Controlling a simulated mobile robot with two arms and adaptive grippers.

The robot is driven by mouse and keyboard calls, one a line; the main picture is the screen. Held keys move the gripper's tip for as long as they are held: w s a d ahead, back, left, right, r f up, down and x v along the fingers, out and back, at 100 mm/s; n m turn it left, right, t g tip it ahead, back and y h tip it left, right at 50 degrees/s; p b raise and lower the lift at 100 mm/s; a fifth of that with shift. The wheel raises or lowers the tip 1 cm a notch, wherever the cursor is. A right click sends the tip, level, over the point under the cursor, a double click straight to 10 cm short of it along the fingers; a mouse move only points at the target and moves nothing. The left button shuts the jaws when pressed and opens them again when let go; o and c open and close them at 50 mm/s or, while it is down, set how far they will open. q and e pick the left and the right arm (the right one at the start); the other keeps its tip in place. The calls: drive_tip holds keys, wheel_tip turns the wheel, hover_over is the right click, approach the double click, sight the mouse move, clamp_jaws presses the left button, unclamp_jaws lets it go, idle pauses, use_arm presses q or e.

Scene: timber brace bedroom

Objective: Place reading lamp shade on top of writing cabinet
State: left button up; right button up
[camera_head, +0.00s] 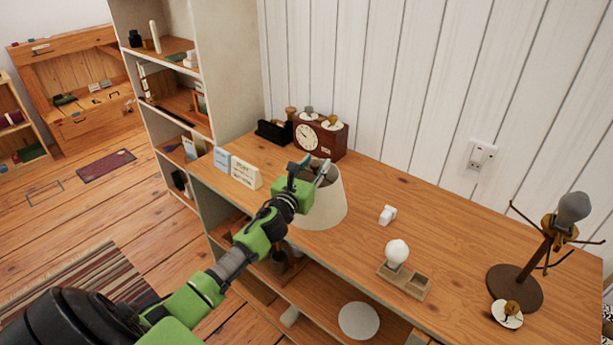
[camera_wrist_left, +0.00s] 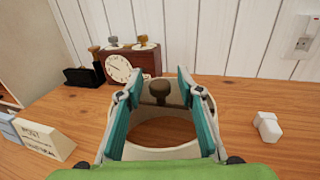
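The cream lamp shade (camera_head: 325,207) stands upright on the wooden counter, its open top facing up. My left gripper (camera_head: 313,172) is above the shade's top rim. In the left wrist view the gripper's teal fingers (camera_wrist_left: 160,88) are spread apart over the shade (camera_wrist_left: 165,153), with a brown knob (camera_wrist_left: 159,93) between the tips, not visibly pinched. Wood shows through the shade's opening. What looks like the writing cabinet (camera_head: 68,68), a wooden cabinet with an open front and small items inside, stands far off at upper left. My right gripper is not in view.
On the counter are a brown clock (camera_head: 322,137), cards (camera_head: 245,172), a small white block (camera_head: 387,215), a bulb in a tray (camera_head: 397,253) and a lamp stand (camera_head: 548,240). A tall shelf (camera_head: 225,70) stands at left. Floor beyond is mostly clear, with a striped rug (camera_head: 85,290).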

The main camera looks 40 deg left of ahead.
use_arm(q)
drive_tip(key=s+d, duration=0.2)
drive_tip(key=s, duration=0.9)
drive_tip(key=shift+s+b, duration=0.2)
drive_tip(key=shift+b, duration=0.2)
